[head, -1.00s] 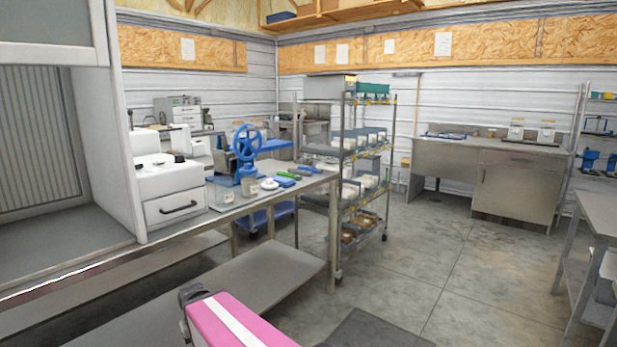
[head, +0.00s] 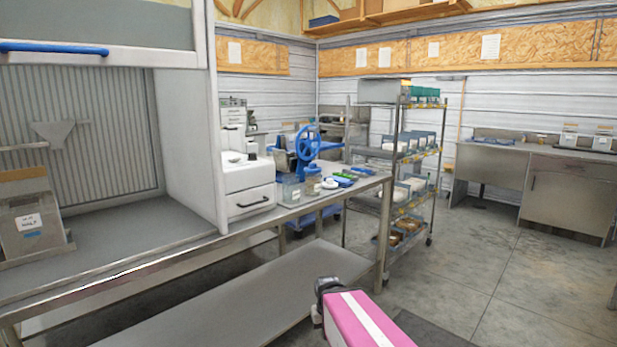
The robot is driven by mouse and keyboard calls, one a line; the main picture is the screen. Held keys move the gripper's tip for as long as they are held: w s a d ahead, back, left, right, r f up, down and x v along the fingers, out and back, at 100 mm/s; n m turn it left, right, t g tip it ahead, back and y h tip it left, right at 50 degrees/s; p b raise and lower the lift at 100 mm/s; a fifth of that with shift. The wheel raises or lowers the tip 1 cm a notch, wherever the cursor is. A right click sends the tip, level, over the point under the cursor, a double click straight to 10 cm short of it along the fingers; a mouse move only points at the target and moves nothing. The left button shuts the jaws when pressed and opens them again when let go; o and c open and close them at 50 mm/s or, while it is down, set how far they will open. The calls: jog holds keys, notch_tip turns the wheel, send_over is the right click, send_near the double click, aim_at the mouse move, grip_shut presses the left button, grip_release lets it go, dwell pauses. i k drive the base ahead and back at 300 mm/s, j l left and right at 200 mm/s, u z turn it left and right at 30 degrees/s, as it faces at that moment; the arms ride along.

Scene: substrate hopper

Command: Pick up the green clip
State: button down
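A small green item (head: 344,175), which looks like the green clip, lies on the steel table (head: 250,222) near its far right end. It is small and far off, so its exact shape is hard to tell. A blue item (head: 346,182) lies right beside it, and a small white round item (head: 329,184) lies to its left. A pink arm link of mine with a white stripe shows at the bottom, well short of the table. The fingers of my gripper do not show.
A blue hand-wheel device (head: 307,150) and a white machine (head: 247,185) stand left of the green item. A wire shelf rack (head: 398,160) stands just beyond the table's end. A lower shelf (head: 240,295) runs under the table. The floor to the right is open.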

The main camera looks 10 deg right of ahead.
aim_at(355, 179)
jog(key=k+j+z, duration=0.1)
jog(key=k+z, duration=0.15)
jog(key=z, duration=0.2)
jog(key=j+u, duration=0.15)
jog(key=u, duration=0.35)
jog(key=i+u, duration=0.1)
jog(key=u, duration=0.4)
jog(key=k+l+u, duration=0.1)
jog(key=u, duration=1.1)
jog(key=i+z, duration=0.15)
jog(key=z, duration=1.4)
jog(key=k+l+z, duration=0.15)
jog(key=z, duration=0.5)
jog(key=i+l, duration=0.35)
jog(key=i, duration=0.2)
jog(key=i+l, duration=0.35)
jog(key=i, duration=0.25)
